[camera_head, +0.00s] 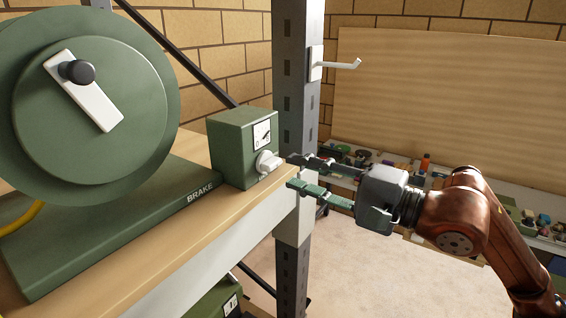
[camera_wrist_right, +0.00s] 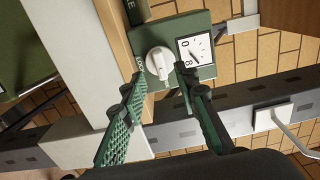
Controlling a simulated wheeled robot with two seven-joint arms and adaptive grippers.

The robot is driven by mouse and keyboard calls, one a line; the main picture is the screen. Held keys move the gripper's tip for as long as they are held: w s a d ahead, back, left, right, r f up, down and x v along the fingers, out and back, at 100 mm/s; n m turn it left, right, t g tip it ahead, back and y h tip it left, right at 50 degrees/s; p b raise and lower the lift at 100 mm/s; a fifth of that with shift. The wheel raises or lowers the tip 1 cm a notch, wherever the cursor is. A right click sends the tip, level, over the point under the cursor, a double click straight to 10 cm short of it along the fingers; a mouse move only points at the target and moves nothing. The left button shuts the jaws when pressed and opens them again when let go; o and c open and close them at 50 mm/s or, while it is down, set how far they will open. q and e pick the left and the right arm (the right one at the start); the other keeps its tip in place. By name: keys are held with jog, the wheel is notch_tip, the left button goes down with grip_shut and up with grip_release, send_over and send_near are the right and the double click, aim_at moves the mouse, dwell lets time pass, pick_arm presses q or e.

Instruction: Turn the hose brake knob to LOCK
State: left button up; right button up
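The brake knob (camera_head: 268,162) is a white knob with a bar-shaped grip on the front of a green box (camera_head: 228,150). It also shows in the right wrist view (camera_wrist_right: 158,62), pale against the green face. A white label (camera_head: 262,133) with a dark pointer mark sits above the knob in the head view; LOCK cannot be read on it. My right gripper (camera_head: 293,171) is open, just right of the knob and apart from it in the head view. In the wrist view its two green-padded fingers (camera_wrist_right: 162,78) lie either side of the knob. My left gripper is out of view.
A large green hose reel (camera_head: 140,95) with a white crank stands on a green base (camera_head: 110,235) marked BRAKE, on a wooden shelf (camera_head: 165,265). A grey post (camera_head: 296,90) with a white hook (camera_head: 345,65) stands behind the gripper. A cluttered bench lies farther back.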

aim_at(276, 166)
jog(key=shift+p+x, duration=0.55)
jog(key=shift+x, duration=1.55)
jog(key=shift+c, duration=0.3)
grip_shut()
